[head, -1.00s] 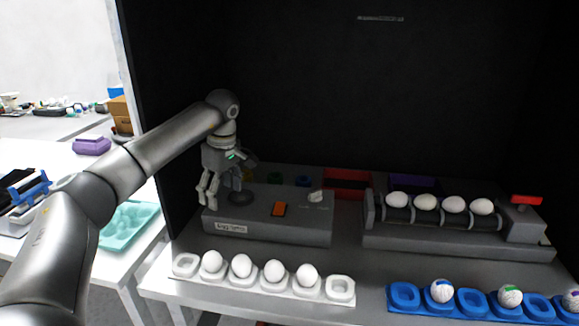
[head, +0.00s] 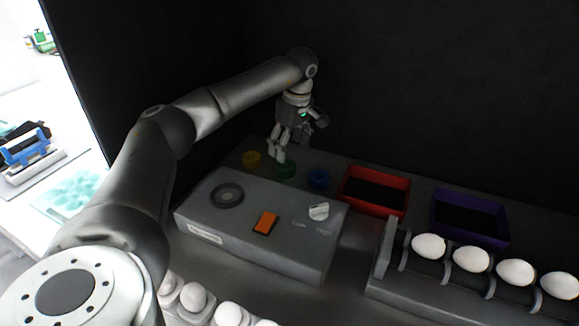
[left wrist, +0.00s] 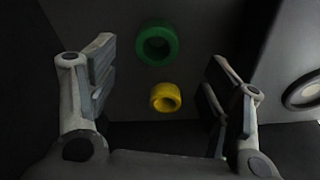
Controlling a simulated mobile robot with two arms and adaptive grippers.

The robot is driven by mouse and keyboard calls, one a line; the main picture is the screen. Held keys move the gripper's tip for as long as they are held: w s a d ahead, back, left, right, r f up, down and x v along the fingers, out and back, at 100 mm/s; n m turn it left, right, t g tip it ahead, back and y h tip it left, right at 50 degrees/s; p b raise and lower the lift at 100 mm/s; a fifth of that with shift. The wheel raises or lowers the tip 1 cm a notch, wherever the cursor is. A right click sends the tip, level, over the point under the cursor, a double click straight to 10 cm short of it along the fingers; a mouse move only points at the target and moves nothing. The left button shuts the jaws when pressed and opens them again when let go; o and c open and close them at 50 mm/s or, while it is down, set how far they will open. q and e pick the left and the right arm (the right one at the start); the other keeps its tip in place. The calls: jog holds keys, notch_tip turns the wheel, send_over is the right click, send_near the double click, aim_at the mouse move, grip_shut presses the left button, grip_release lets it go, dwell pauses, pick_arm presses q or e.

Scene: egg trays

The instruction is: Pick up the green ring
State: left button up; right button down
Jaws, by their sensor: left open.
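The green ring (head: 285,169) lies on the grey table behind the grey machine box, between a yellow ring (head: 251,159) and a blue ring (head: 319,179). My left gripper (head: 279,155) is above the green ring in the head view, partly in front of it. In the left wrist view the gripper (left wrist: 158,85) is open and empty. There the green ring (left wrist: 140,50) shows between and beyond the fingers, with the yellow ring (left wrist: 155,98) nearer the middle of the gap. My right gripper is in neither view.
The grey box (head: 290,240) with an orange switch (head: 265,222) stands in front of the rings. A red bin (head: 350,190) and a purple bin (head: 436,213) stand to the right. White eggs (head: 429,246) sit on a roller rack. A black wall rises behind.

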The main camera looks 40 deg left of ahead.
aim_at(287, 162)
pick_arm(q)
jog(key=f, duration=0.3)
jog(key=a+f, duration=0.1)
jog(key=f, duration=0.3)
jog(key=shift+w+a+p, duration=0.2)
jog(key=shift+p, duration=0.2)
jog(key=shift+r, duration=0.1)
jog(key=c, duration=1.1)
